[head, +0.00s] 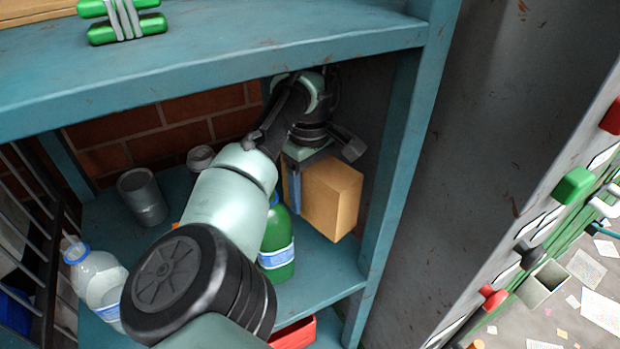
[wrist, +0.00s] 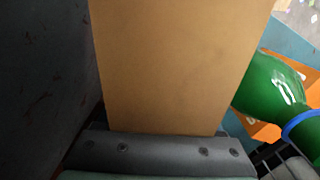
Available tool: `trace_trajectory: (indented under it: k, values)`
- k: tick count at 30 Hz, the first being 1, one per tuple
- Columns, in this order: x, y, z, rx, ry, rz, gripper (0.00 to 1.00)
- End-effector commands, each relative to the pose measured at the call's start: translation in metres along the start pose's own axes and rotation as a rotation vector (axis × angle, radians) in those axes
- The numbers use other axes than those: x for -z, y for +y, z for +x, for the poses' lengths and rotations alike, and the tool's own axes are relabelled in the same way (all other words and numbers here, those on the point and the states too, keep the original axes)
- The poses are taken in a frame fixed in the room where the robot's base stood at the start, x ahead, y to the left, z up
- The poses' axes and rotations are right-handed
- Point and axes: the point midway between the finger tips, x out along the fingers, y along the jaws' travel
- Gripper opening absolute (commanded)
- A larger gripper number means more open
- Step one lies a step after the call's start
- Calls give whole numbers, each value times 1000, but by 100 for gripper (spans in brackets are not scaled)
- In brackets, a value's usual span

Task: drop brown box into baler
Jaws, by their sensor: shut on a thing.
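The brown box (head: 332,196) is a plain cardboard block at the right end of the middle shelf in the head view. My gripper (head: 302,180) comes from above and is shut on the box. In the wrist view the box (wrist: 175,65) fills the middle, right against the dark gripper body. I cannot tell whether its underside touches the shelf. I cannot make out the baler for certain in either view.
A green bottle (head: 277,245) stands just left of the box on the teal shelf (head: 325,265). A grey cup (head: 142,196) and a clear bottle (head: 95,278) stand further left. The shelf's upright post (head: 398,170) and the upper board (head: 230,75) are close to the arm.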

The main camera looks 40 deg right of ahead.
Motion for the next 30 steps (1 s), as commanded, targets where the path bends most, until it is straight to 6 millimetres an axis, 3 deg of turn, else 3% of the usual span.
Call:
trace_trajectory:
  k: [6, 20, 30]
  values:
    - [0, 0, -24, 0, 0, 1, 15]
    - [-1, 0, -38, 1, -1, 2, 15]
    - [-37, -10, -39, 2, -5, 8, 15]
